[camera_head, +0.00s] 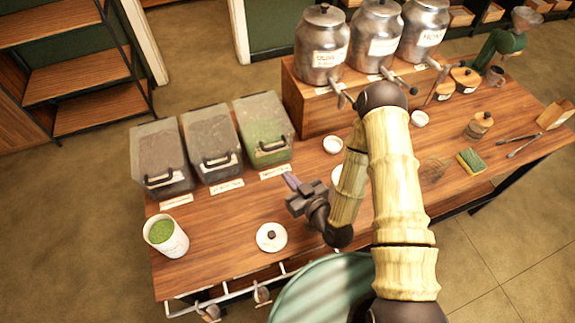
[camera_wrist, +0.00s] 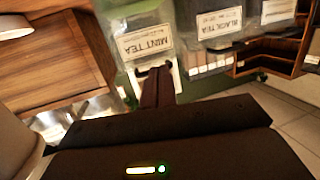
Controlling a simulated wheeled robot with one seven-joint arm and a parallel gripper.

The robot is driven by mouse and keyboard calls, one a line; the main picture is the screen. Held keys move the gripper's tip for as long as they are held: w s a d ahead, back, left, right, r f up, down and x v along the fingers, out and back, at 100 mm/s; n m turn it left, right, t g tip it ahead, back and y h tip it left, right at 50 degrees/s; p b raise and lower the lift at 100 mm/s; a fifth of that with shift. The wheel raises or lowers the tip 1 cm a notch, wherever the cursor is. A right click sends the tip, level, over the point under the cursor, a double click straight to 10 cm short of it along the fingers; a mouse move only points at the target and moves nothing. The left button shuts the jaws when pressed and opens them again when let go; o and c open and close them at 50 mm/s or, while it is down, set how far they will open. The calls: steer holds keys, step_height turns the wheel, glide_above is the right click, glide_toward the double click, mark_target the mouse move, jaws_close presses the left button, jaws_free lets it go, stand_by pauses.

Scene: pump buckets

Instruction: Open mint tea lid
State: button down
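The mint tea bin (camera_head: 262,125) is the rightmost of three clear bins on the wooden counter and holds green leaves. Its lid looks closed, with a dark handle (camera_head: 272,149) on the front. My gripper (camera_head: 291,184) is in front of this bin, low over the counter and apart from the handle in the head view. In the wrist view the fingers (camera_wrist: 157,82) look pressed together with nothing between them. They point towards the mint tea label (camera_wrist: 146,42).
Two bins of darker tea (camera_head: 212,143) stand left of the mint tea bin. A wooden riser (camera_head: 305,106) with metal dispensers is behind to the right. A white canister (camera_head: 168,240) with green contents and a white lid (camera_head: 271,247) are at the front left.

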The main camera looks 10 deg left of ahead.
mark_target(278, 146)
steer(key=w+a, duration=0.1)
steer(key=w, duration=0.1)
steer(key=w+a+p, duration=0.1)
steer(key=w+a, duration=0.1)
steer(key=w, duration=0.1)
steer(key=w+a+p, duration=0.1)
steer(key=w+a, duration=0.1)
steer(key=w, duration=0.1)
steer(key=shift+r, duration=0.35)
steer(key=r+p, duration=0.8)
steer(key=shift+w+a+r, duration=0.1)
steer(key=shift+w+a, duration=0.05)
steer(key=shift+w, duration=0.2)
steer(key=w+a+r+b, duration=0.1)
steer(key=w+a+r, duration=0.4)
steer(key=w, duration=0.4)
steer(key=w+a+r+b, duration=0.1)
steer(key=w+a+r, duration=0.4)
steer(key=w, duration=0.5)
steer(key=shift+w+a+r+b, duration=0.2)
steer(key=shift+a+b, duration=0.15)
steer(key=shift+a, duration=0.65)
steer(key=shift+s, duration=0.1)
